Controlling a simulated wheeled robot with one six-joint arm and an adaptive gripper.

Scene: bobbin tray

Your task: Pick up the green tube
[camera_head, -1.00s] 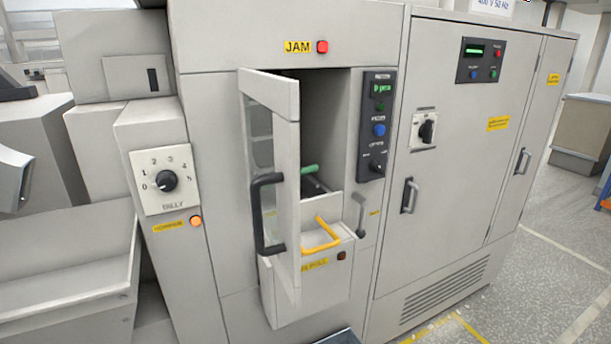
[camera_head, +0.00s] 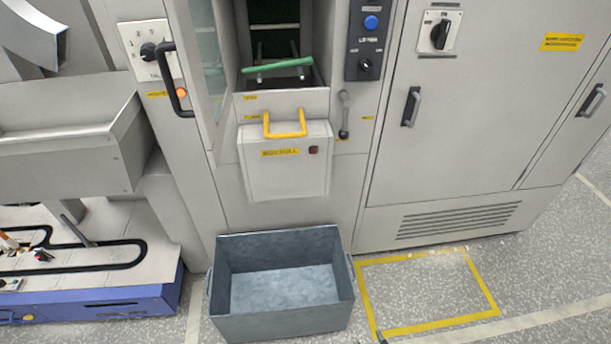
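The green tube (camera_head: 278,65) lies slightly tilted across the dark opening of the machine's compartment, at the top middle of the head view. It seems to rest on thin dark supports inside the opening; exactly what bears it is hard to tell. My gripper is not in view.
The compartment door (camera_head: 205,60) stands open at the left, with a black handle (camera_head: 172,80). Below is a box front with a yellow handle (camera_head: 285,134). A grey bin (camera_head: 285,326) stands on the floor. A yellow-taped floor area (camera_head: 425,290) beside it is clear.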

